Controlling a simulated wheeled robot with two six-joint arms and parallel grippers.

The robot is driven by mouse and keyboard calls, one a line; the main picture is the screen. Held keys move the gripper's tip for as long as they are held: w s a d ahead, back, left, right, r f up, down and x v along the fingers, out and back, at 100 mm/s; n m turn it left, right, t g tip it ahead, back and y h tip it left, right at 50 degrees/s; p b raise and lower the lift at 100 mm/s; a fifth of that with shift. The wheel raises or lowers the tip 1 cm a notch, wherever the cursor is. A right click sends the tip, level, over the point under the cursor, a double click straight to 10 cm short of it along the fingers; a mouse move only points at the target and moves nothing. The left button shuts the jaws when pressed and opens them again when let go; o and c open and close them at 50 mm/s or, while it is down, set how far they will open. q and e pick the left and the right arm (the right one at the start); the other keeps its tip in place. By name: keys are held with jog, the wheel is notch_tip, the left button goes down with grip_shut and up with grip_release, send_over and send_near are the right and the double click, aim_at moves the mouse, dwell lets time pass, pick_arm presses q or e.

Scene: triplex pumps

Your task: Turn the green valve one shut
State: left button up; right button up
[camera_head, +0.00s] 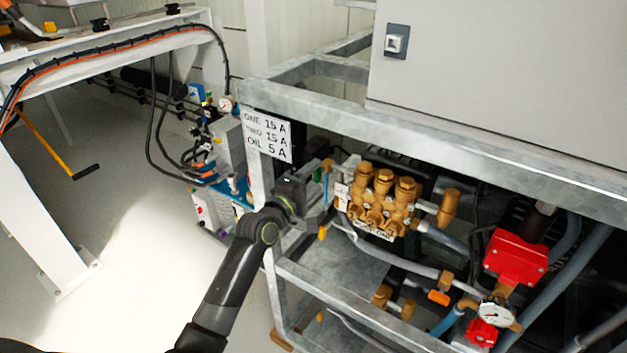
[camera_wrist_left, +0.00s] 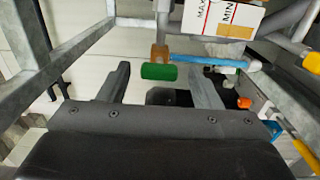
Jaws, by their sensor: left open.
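The green valve handle (camera_wrist_left: 159,72) is a short green cylinder lying crosswise in the wrist view. It sits just below a brown copper-coloured fitting (camera_wrist_left: 160,53), beside a blue pipe (camera_wrist_left: 208,61). My left gripper (camera_head: 318,190) is open at the frame's left front, by the pump. In the wrist view its two dark fingers stand on either side of the green handle, with a gap on each side. I cannot tell whether the handle is fully in depth between them. In the head view the handle is mostly hidden by my gripper. My right gripper is not in view.
A brass triplex pump (camera_head: 381,203) stands right of my gripper. A galvanised frame (camera_head: 310,98) with a white sign (camera_head: 267,136) surrounds it. A white MAX/MIN box (camera_wrist_left: 224,17) is close above the handle. A red box (camera_head: 515,257) and gauge (camera_head: 497,315) are lower right.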

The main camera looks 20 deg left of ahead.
pick_arm(q)
jog(key=shift+w+d, duration=0.1)
jog(key=shift+w, duration=0.25)
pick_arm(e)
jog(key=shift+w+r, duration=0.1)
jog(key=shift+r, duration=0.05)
pick_arm(q)
jog(key=shift+c, duration=0.2)
jog(key=c, duration=0.9)
jog(key=shift+c, duration=0.2)
